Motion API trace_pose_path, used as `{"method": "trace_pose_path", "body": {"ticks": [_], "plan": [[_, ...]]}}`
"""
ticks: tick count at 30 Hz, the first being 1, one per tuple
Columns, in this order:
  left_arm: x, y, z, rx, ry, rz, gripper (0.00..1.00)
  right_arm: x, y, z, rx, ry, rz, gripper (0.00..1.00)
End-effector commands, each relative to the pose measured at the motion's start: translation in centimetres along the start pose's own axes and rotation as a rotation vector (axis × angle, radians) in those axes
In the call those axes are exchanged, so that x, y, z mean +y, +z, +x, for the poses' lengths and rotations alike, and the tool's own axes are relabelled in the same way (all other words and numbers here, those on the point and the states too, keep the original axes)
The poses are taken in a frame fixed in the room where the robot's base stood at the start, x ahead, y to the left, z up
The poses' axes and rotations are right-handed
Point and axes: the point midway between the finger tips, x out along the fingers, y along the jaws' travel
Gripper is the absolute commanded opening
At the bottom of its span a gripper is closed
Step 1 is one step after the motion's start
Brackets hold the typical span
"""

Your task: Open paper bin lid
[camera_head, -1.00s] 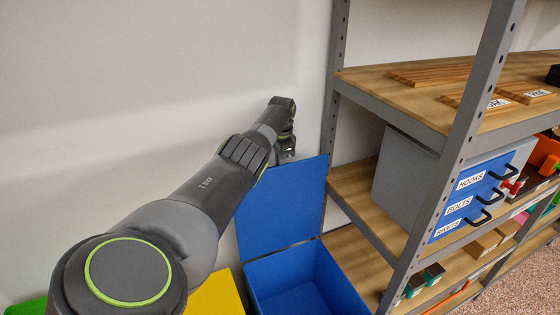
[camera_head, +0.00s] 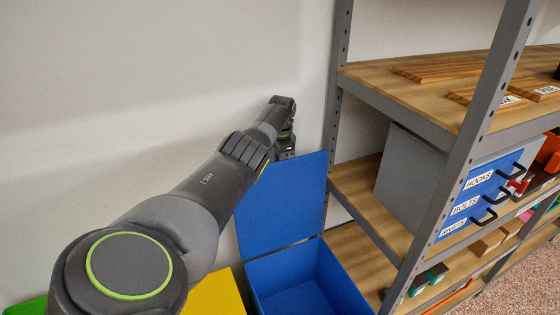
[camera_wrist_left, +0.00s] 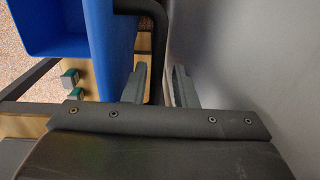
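The blue bin (camera_head: 335,272) stands at the bottom of the head view, and its blue lid (camera_head: 285,205) stands upright at its back, near the wall. The bin's mouth is uncovered. My left gripper (camera_head: 288,150) is at the lid's top edge, on the wall side. In the left wrist view, my left gripper's fingers (camera_wrist_left: 156,88) are spread apart. A dark handle (camera_wrist_left: 155,40) on the lid (camera_wrist_left: 112,40) runs down between them. I cannot tell whether either finger touches it. The bin (camera_wrist_left: 45,28) also shows at upper left there. My right gripper is not in view.
A steel shelf with wooden boards (camera_head: 400,90) stands close to the right of the lid. It holds a grey cabinet with blue drawers (camera_head: 470,205). A yellow bin (camera_head: 215,297) and a green one (camera_head: 25,306) stand left of the blue bin. The white wall is close behind.

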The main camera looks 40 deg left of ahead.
Motion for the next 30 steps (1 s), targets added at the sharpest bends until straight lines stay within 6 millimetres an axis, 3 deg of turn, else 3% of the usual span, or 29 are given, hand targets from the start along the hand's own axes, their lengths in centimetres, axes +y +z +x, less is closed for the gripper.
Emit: {"method": "trace_pose_path", "body": {"ticks": [5,11,21,30], "plan": [[-0.2,0.0,-0.7,0.003,-0.004,-0.001,0.25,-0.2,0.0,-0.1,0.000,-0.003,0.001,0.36],[-0.2,-0.1,-3.4,0.004,-0.006,0.001,0.25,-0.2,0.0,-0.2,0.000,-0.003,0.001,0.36],[-0.2,-0.3,-11.7,0.005,-0.002,-0.001,0.25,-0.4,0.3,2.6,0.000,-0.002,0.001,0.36],[-0.2,-0.3,-16.3,0.000,0.003,0.000,0.25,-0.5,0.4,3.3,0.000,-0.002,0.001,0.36]]}}
